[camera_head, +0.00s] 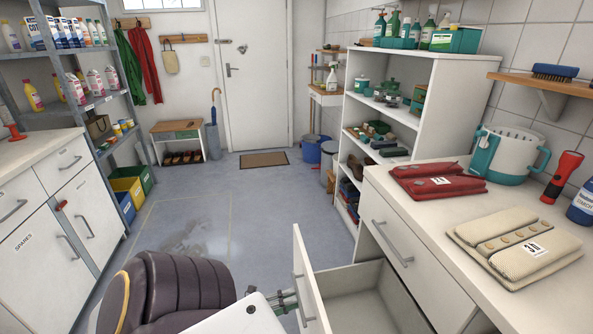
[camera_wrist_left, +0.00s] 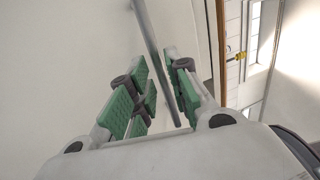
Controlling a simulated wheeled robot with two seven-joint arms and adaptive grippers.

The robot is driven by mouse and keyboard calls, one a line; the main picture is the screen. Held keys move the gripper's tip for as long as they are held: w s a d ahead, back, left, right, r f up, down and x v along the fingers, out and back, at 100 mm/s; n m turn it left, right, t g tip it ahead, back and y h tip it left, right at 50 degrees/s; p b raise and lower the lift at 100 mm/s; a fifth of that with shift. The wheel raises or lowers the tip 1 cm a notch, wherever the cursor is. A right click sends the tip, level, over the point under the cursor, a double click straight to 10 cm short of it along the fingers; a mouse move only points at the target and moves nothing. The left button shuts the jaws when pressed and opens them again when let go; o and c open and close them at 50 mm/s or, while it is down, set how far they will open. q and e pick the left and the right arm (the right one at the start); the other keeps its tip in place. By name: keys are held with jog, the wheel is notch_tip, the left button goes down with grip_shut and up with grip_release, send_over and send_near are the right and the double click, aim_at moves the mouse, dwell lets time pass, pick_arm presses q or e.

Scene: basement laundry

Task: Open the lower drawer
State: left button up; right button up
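The lower drawer (camera_head: 355,306) of the white cabinet at the right is pulled well out; its inside shows and looks empty. Its white front panel (camera_head: 309,283) faces left, with a grey bar handle (camera_head: 301,297) on its outer face. My left gripper (camera_head: 286,300) is at this handle, low in the head view. In the left wrist view the bar handle (camera_wrist_left: 160,55) passes between the green-padded fingers of the left gripper (camera_wrist_left: 160,88). The fingers stand apart, with a gap beside the bar. My right gripper is not in view.
The upper drawer (camera_head: 418,262) above is shut. The worktop (camera_head: 411,205) holds a red folded cloth (camera_head: 437,184), a beige one (camera_head: 515,246), a basket (camera_head: 503,152) and a flashlight (camera_head: 562,177). An open shelf (camera_head: 418,76) stands behind. The floor (camera_head: 260,210) ahead is clear.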

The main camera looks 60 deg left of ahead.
pick_arm(q)
jog(key=v, duration=0.9)
dwell(0.5)
